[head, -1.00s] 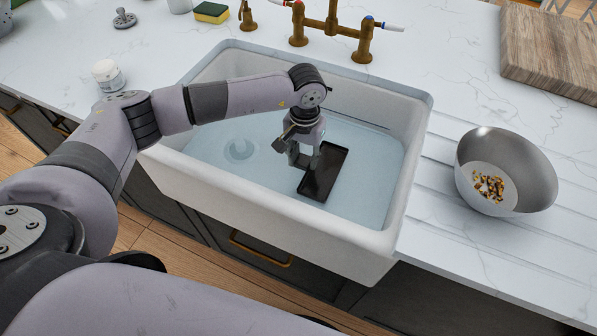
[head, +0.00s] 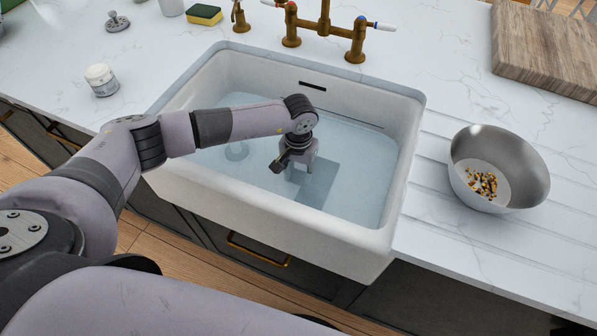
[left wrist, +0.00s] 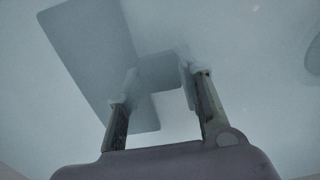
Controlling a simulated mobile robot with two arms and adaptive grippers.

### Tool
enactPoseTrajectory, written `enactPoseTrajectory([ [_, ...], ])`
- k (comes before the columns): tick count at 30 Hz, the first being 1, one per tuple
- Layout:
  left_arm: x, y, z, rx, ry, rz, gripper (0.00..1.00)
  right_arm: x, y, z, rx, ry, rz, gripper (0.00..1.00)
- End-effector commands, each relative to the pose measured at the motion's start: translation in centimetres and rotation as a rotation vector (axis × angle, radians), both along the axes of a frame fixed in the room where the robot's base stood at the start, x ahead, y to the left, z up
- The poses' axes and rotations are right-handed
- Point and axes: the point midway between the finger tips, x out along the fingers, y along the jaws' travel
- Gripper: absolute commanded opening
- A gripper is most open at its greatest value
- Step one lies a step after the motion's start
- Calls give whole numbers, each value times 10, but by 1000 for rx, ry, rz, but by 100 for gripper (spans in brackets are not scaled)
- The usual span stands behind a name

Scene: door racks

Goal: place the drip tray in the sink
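The sink (head: 270,235) is a white basin with pale blue water in it. A faint grey-blue rectangle, seemingly the drip tray (head: 319,185), shows under the water, right of the sink's middle. It also shows in the left wrist view (left wrist: 95,50), blurred by the water; its exact depth is hard to tell. My left gripper (head: 302,170) points down into the sink beside the tray's left edge. In the left wrist view its two fingers (left wrist: 160,85) are apart, their tips in the water, with nothing seen clasped between them. My right gripper is out of view.
Brass taps (head: 322,28) stand behind the sink. A metal bowl with small pieces (head: 500,165) sits on the right drainer, with a wooden board (head: 545,50) behind it. A white jar (head: 102,80) and a sponge (head: 204,14) stand on the left counter.

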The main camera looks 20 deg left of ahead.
Motion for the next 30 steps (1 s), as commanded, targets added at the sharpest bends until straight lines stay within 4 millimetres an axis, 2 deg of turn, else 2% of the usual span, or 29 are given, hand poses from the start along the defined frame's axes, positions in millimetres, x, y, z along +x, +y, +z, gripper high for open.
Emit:
enactPoseTrajectory([
  [8, 0, 0, 0, 0, 0, 0, 53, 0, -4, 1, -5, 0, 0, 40],
  [16, 0, 0, 1, 0, 0, 0, 53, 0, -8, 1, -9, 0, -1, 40],
  [20, 0, 0, 7, 0, 0, 1, 53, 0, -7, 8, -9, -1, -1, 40],
  [23, 1, 0, 20, -1, -4, 0, 53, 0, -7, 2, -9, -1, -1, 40],
  [30, 1, 0, 73, 0, -6, -1, 53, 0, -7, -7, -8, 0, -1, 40],
])
